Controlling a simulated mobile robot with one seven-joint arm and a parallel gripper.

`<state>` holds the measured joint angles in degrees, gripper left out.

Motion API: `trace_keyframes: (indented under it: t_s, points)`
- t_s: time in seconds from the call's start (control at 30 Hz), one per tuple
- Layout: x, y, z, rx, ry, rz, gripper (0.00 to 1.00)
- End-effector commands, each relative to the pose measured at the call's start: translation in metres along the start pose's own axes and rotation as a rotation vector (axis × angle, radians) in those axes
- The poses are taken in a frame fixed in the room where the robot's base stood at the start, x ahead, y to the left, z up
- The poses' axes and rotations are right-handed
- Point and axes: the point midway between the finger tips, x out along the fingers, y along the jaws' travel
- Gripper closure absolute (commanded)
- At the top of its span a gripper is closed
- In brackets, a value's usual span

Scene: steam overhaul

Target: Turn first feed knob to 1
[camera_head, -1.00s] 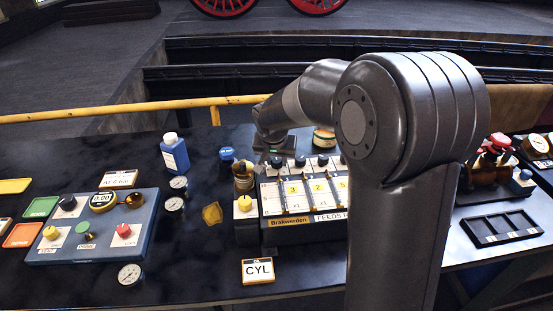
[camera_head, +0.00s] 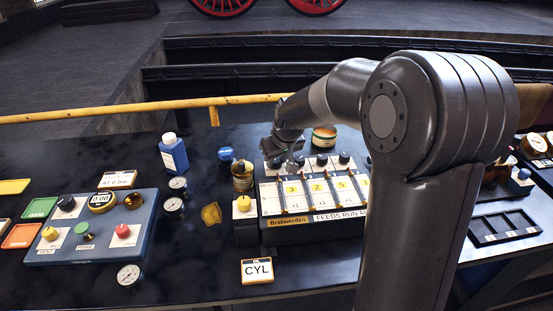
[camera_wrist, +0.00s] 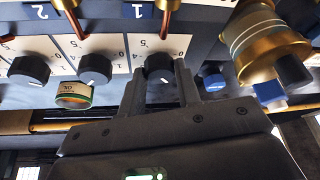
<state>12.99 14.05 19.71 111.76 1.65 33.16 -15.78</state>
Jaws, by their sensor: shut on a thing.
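The feed box (camera_head: 262,205) is a light panel with a row of dark knobs along its back edge and sight columns in front. The first feed knob (camera_wrist: 159,68), dark and round with a white pointer line, sits beside the label "1" in the wrist view. My gripper (camera_wrist: 160,80) has a finger on each side of this knob and is shut on it. The pointer line lies toward the lower right in that upside-down view, and small scale digits show around the knob. In the head view my gripper (camera_head: 284,158) is at the back left of the box and partly hides the knob.
A second feed knob (camera_wrist: 95,68) and a third knob (camera_wrist: 29,69) stand beside it. A brass cup (camera_head: 243,178) and a yellow knob (camera_head: 244,203) are close on the left. An open tin (camera_head: 324,137) stands behind the box. A blue bottle (camera_head: 173,153) stands further left.

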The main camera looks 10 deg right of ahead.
Motion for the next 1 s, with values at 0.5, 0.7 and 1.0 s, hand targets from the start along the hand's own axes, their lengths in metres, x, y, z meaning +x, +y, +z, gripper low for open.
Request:
trace_keyframes:
  t_s: [0.5,0.7,1.0]
  points:
    - [-0.0006,0.0018,-0.0012,-0.202,0.002,-0.082,0.92]
    - [-0.0006,0.0019,-0.0012,-0.213,0.002,-0.086,0.92]
    - [-0.0006,0.0019,-0.0011,-0.213,0.002,-0.086,0.67]
